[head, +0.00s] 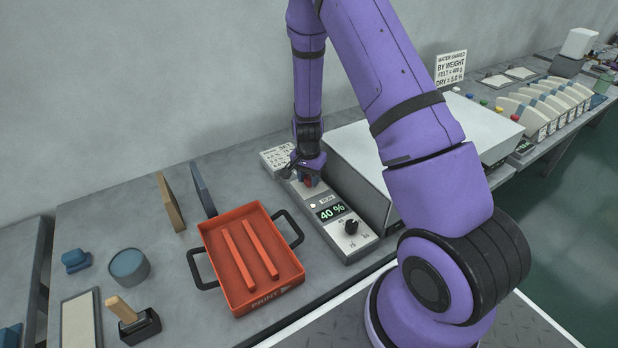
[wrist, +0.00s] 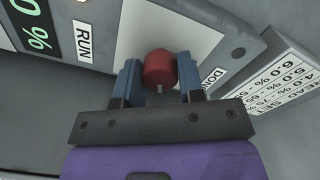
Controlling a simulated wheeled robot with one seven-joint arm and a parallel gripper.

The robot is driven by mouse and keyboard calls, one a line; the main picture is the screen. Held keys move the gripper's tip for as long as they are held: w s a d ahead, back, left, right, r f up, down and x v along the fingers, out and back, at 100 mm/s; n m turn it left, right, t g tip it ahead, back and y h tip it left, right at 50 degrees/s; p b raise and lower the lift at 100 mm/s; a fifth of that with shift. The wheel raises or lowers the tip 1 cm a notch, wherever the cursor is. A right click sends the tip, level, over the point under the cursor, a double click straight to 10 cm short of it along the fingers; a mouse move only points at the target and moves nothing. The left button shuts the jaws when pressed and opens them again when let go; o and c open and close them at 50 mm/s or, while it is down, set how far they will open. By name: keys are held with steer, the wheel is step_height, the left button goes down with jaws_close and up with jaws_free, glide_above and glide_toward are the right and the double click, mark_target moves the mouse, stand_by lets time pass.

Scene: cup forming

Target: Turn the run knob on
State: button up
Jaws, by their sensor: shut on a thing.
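The control box (head: 362,241) stands on the bench beside a grey-white cabinet, with a display (head: 330,212) reading 40 %. The red run knob (wrist: 159,67) is on a pale plate on the box, between the RUN label (wrist: 83,41) and a partly hidden label starting "DON". A small light mark shows at its lower edge in the wrist view. My gripper (wrist: 160,72) is shut on this knob, one blue finger on each side. In the head view my gripper (head: 308,178) is over the far end of the box and hides most of the knob.
A black dial (head: 351,226) is on the near end of the box. A red tray (head: 246,297) with black handles stands left of it. The large cabinet (head: 352,160) is close on the right. A printed card (wrist: 275,80) lies beyond the box's far end.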

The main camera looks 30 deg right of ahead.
mark_target(308, 177)
steer(key=shift+m, duration=2.2)
steer(key=o, duration=0.9)
step_height(308, 177, up, 11)
steer(key=shift+w+f, duration=0.1)
steer(key=shift+w, duration=0.05)
